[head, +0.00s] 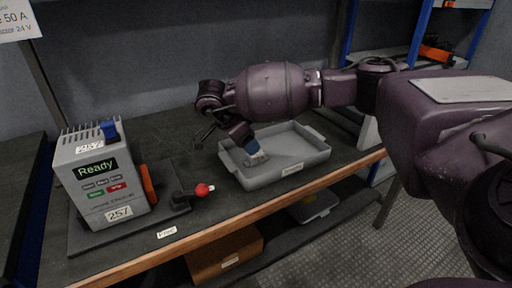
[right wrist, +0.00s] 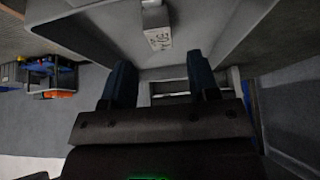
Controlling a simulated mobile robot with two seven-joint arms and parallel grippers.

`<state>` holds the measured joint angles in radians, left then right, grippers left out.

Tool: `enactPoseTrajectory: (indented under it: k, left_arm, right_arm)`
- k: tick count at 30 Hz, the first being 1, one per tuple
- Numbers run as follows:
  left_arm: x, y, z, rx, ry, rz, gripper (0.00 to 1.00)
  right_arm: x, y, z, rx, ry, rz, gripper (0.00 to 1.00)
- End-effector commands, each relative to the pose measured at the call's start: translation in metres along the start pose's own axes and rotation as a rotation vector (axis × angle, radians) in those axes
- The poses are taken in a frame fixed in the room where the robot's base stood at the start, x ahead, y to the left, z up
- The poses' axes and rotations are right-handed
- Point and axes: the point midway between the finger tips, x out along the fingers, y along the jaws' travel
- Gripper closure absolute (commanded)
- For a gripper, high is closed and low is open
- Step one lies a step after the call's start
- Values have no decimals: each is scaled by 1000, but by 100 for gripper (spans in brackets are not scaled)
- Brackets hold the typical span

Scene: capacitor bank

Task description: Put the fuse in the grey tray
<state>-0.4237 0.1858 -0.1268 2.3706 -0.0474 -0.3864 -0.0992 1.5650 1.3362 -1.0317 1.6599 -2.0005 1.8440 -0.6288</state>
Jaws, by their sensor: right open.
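The grey tray (head: 310,157) stands on the dark bench, right of the grey unit. The fuse (head: 258,158) is a small pale block with a printed label, inside the tray near its left end. It also shows at the top of the right wrist view (right wrist: 158,38). My right gripper (head: 247,147) reaches down into the tray right above the fuse. In the right wrist view its two blue fingers (right wrist: 161,72) are apart, and the fuse lies just beyond their tips. I cannot tell whether they touch it. My left gripper is out of view.
A grey unit (head: 95,180) with a green "Ready" display stands at the left, with an orange handle (head: 148,184). A red-knobbed lever (head: 202,190) stands between it and the tray. The bench's wooden front edge (head: 225,225) runs close by. A box (head: 225,256) sits below.

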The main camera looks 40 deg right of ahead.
Motion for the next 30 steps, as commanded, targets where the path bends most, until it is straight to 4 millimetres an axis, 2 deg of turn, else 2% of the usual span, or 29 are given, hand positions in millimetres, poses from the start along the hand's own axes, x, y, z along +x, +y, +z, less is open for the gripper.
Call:
enactPoseTrajectory:
  k: [1,3,12,21,30]
  left_arm:
    - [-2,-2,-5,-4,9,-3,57]
    - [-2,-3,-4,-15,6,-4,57]
    - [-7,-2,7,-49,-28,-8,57]
    - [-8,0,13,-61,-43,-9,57]
    - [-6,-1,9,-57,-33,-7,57]
  right_arm:
    - [-19,-1,-3,4,-6,-11,45]
    - [-32,-1,-3,4,-5,-10,45]
    - [-66,0,-1,2,-1,-4,45]
    - [-69,0,1,-1,0,0,45]
    - [-69,0,0,0,0,0,45]
